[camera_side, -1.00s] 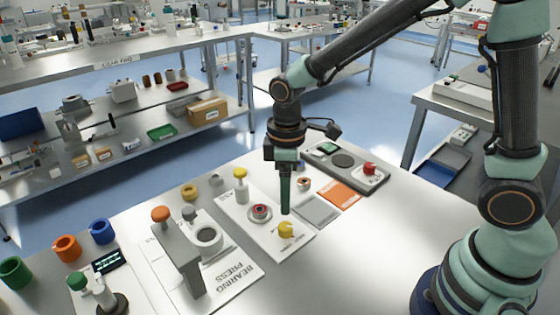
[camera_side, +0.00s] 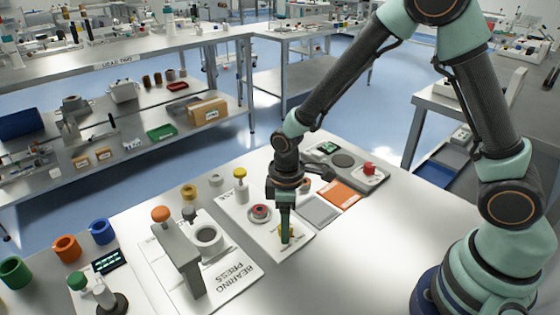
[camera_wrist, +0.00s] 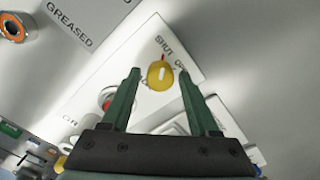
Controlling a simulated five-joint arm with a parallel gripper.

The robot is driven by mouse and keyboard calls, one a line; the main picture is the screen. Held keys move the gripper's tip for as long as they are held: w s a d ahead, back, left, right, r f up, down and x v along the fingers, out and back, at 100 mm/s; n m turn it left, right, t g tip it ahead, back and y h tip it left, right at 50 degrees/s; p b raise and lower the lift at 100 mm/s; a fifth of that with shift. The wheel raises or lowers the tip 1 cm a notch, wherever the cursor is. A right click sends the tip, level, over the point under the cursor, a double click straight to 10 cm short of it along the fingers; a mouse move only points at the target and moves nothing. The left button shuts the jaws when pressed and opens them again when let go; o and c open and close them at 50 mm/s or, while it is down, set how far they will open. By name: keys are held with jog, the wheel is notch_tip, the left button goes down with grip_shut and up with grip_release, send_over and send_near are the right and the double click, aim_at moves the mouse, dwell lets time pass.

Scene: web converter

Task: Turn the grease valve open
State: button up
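My gripper (camera_wrist: 159,72) is open, with one green finger on each side of the knob and a small gap showing on both sides. In the side view my gripper (camera_side: 285,238) points straight down at the knob (camera_side: 290,231) and hides most of it. Contact with the panel cannot be told.
A red-ringed round part (camera_side: 260,211) and a yellow-topped post (camera_side: 240,175) stand on the same panel. The bearing press (camera_side: 178,255) is to the left. A grey pad (camera_side: 318,210) and an orange pad (camera_side: 340,193) lie to the right. The front right tabletop is clear.

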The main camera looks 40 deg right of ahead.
grip_shut()
jog(key=shift+m, duration=0.3)
jog(key=m, duration=1.1)
jog(key=shift+m, duration=2.1)
